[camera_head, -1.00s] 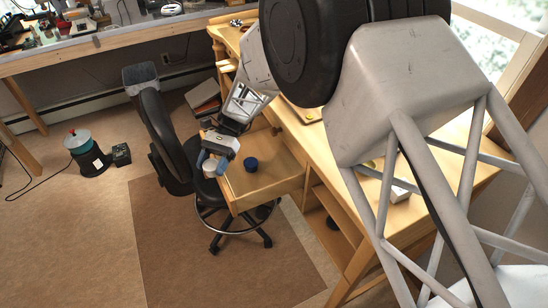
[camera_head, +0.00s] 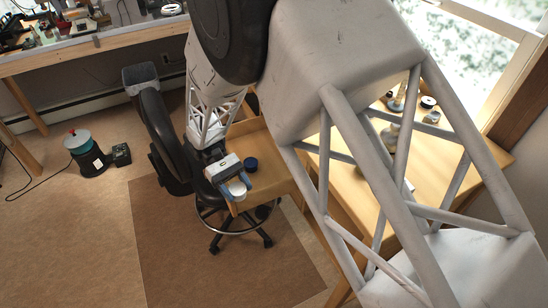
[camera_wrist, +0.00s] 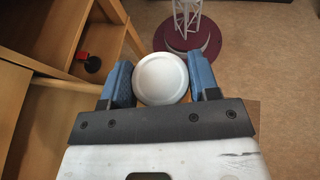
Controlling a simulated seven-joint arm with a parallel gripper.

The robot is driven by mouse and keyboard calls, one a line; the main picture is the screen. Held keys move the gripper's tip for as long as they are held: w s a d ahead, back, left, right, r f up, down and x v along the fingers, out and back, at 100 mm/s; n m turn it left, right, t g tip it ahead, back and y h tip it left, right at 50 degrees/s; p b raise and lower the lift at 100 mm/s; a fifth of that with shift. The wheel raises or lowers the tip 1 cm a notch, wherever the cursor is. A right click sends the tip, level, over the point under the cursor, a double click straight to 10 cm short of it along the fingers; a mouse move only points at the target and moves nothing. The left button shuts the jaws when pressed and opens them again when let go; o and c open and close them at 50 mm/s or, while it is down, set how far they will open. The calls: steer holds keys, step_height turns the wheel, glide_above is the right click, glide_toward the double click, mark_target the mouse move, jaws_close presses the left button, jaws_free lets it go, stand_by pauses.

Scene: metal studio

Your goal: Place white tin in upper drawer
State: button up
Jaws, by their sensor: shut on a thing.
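The white tin (camera_head: 237,190) is held between the blue fingers of my gripper (camera_head: 234,184). In the wrist view the round white tin (camera_wrist: 161,80) shows from above, with a finger of my gripper (camera_wrist: 161,66) on each side. The open wooden drawer (camera_head: 274,178) sticks out from the desk. In the head view the tin appears at the drawer's front left corner; its height above the rim cannot be told. A dark blue tin (camera_head: 251,164) is inside the drawer. My arm hides the drawer's back left part.
The desk (camera_head: 455,150) lies to the right, partly behind my arm, with small items on top. A black swivel chair (camera_head: 163,135) stands close left of the drawer, its base beneath it. A red and black object (camera_wrist: 91,60) shows in the desk's lower compartment.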

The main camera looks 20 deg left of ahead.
mark_target(244, 191)
steer(key=d+n+t+h, duration=0.1)
steer(key=n+t, duration=0.1)
steer(key=d+n+t+h, duration=0.1)
steer(key=d+n+t, duration=0.1)
steer(key=shift+s+d+t, duration=0.15)
steer(key=shift+d+t, duration=0.15)
steer(key=shift+t, duration=0.1)
steer(key=d+r+n+t+y, duration=0.2)
steer(key=d+n+t+y, duration=0.4)
steer(key=n+t, duration=0.7)
steer(key=shift+d, duration=1.1)
steer(key=shift+r, duration=0.1)
steer(key=w+a+f, duration=0.1)
steer(key=w+a, duration=0.8)
steer(key=w, duration=0.2)
steer(key=shift+w+a+f, duration=0.2)
steer(key=shift+w+f, duration=0.15)
steer(key=shift+w+a, duration=0.1)
